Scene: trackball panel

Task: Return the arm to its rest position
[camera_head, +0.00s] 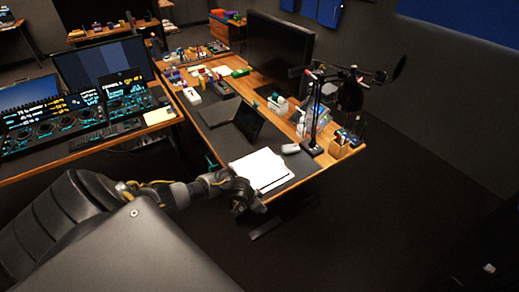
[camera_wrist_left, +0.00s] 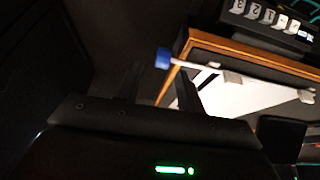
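My left arm comes in from the lower left in the head view. Its gripper (camera_head: 240,195) is over or beside the near edge of the right-hand desk, by a white pad of paper (camera_head: 261,170). In the left wrist view the two dark fingers of the gripper (camera_wrist_left: 160,92) stand apart, and I see nothing held between them. A white stick with a blue end (camera_wrist_left: 163,58) shows beyond the fingertips, near a wood-edged desk corner. The control panel with dials and lit screens (camera_head: 80,118) is on the left desk. My right gripper is not in view.
The right desk (camera_head: 312,170) holds a tablet (camera_head: 248,120), a monitor (camera_head: 272,50), a lamp-like stand (camera_head: 313,125) and small items. A box with numbered keys (camera_wrist_left: 265,17) is at the upper right of the left wrist view. The floor right of the desk is clear.

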